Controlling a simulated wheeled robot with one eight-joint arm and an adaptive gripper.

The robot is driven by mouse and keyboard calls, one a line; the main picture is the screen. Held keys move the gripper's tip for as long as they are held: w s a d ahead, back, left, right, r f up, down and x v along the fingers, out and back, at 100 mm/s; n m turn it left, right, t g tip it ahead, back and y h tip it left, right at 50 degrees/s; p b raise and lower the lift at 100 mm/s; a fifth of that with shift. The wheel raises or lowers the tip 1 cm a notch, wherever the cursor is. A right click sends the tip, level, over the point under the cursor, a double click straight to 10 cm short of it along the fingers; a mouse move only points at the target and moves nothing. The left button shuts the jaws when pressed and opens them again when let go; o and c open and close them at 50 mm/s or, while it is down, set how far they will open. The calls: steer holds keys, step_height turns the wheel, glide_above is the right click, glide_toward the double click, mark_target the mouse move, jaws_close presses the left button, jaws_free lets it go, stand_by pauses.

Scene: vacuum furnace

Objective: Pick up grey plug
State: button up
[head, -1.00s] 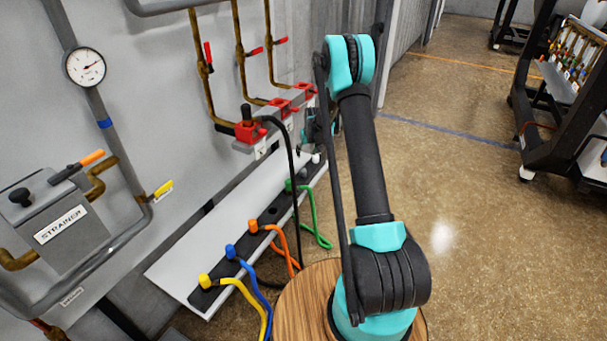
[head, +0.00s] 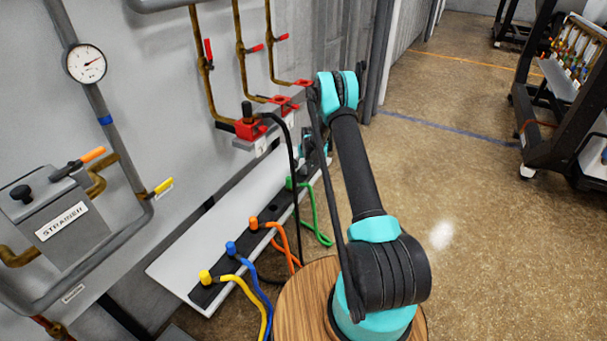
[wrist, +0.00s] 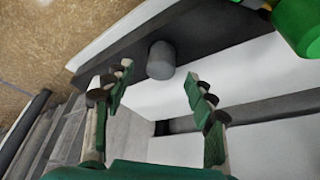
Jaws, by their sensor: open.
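The grey plug (wrist: 160,60) is a short round cylinder standing on a dark strip, near the middle of the wrist view. My gripper (wrist: 159,73) is open, with one finger to the left of the plug and one to the right. The plug shows just beyond and between the fingertips; I see no clear contact. In the head view my gripper is mostly hidden behind my arm at the far end of the white shelf (head: 172,270), and I cannot make out the grey plug there.
A green plug (wrist: 296,28) is close by at the upper right of the wrist view. Orange (head: 253,223), blue (head: 231,249) and yellow (head: 205,276) plugs with cables stand along the strip. A black cable (head: 289,150) hangs from a red fitting (head: 250,127). Open floor lies to the right.

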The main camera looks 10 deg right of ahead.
mark_target(304, 167)
steer(key=shift+x, duration=1.65)
steer(key=shift+c, duration=0.6)
jaws_close()
